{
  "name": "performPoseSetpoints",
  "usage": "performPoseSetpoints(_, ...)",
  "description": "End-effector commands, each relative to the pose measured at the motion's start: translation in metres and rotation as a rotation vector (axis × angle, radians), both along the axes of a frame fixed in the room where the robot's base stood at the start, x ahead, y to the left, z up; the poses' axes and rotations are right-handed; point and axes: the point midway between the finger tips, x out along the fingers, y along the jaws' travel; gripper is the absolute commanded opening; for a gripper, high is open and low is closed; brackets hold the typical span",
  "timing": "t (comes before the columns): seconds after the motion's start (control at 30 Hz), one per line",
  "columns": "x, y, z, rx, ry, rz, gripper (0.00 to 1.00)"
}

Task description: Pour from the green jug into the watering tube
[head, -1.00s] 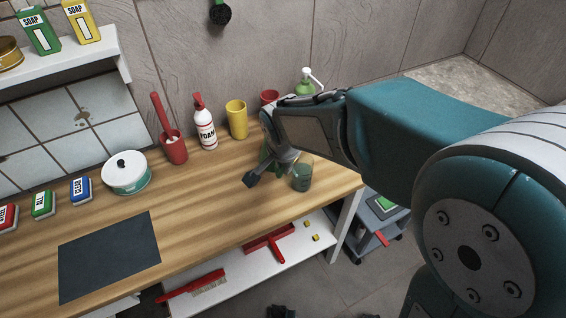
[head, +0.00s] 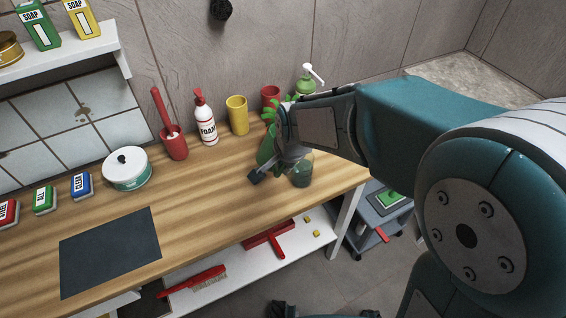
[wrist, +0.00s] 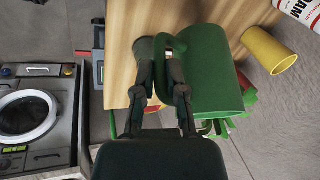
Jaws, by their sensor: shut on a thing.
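The green jug (head: 265,151) is at the right part of the bench, partly hidden behind my gripper in the head view. In the wrist view the jug (wrist: 208,70) fills the middle, with its handle between my fingers. My gripper (wrist: 166,72) is shut on that handle. No stream of liquid shows.
A yellow cup (head: 237,116), a red cup (head: 270,96), a foam bottle (head: 205,120) and a green pump bottle (head: 305,86) stand along the back. Green leaves (head: 270,111) show behind the jug. The wooden bench (head: 205,195) is clear left of my gripper.

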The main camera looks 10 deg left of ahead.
Motion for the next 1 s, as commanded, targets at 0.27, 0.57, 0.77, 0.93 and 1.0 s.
performPoseSetpoints(0.27,0.0,0.0,-0.004,0.049,0.012,-0.001,0.0)
performPoseSetpoints(0.57,0.0,0.0,-0.009,0.102,0.027,-0.001,0.0)
performPoseSetpoints(0.77,0.0,-0.001,-0.012,0.145,0.039,-0.004,0.0)
performPoseSetpoints(0.93,0.001,-0.001,-0.014,0.222,0.059,-0.005,0.0)
performPoseSetpoints(1.0,0.001,-0.002,-0.015,0.254,0.069,-0.004,0.0)
